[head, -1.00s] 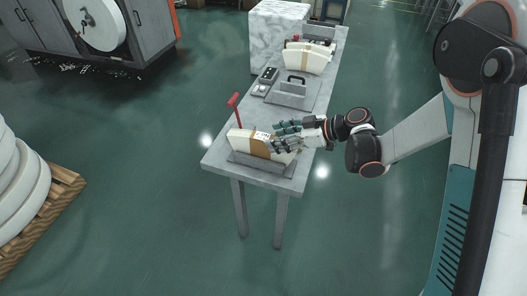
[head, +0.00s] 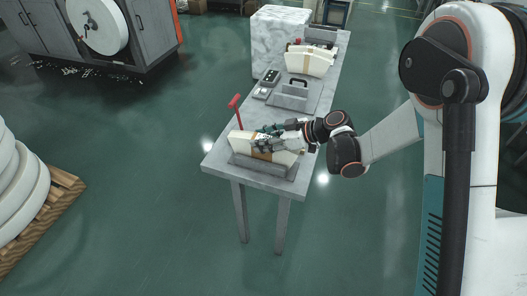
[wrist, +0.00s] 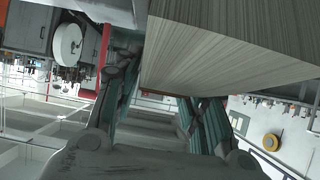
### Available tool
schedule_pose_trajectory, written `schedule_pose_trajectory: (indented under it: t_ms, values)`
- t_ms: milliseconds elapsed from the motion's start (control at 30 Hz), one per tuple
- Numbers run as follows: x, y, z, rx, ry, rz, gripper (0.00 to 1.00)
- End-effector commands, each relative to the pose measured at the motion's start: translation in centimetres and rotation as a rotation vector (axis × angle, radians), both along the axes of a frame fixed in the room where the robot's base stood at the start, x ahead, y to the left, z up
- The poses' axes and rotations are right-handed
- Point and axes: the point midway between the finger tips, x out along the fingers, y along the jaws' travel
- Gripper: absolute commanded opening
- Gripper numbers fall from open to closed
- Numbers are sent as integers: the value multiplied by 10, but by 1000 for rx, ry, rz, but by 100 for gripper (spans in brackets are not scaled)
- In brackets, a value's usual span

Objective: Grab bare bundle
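A cream bundle of stacked sheets (head: 240,143) stands in a grey holder (head: 262,169) at the near end of the grey table. A brown patch shows on its front, near the middle. My gripper (head: 268,138) is over the bundle's top right part, its fingers pointing left. In the wrist view the layered edges of the bundle (wrist: 235,50) fill the upper right, close to the fingers. My gripper (wrist: 165,88) has its fingers spread there, one left of the bundle and others below it. I cannot tell whether any finger touches it.
A grey tray with a black handle (head: 292,92) and small devices (head: 271,76) lie mid-table. Another cream bundle with a tan band (head: 309,63) is farther back.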

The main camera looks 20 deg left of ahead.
Motion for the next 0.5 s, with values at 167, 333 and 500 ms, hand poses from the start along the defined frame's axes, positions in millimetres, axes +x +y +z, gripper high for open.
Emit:
schedule_pose_trajectory:
  t_ms: [167,333,500]
  values:
    - [0,0,0,0,0,0,0]
    - [0,0,1,1,0,0,0]
    - [0,0,1,1,0,0,0]
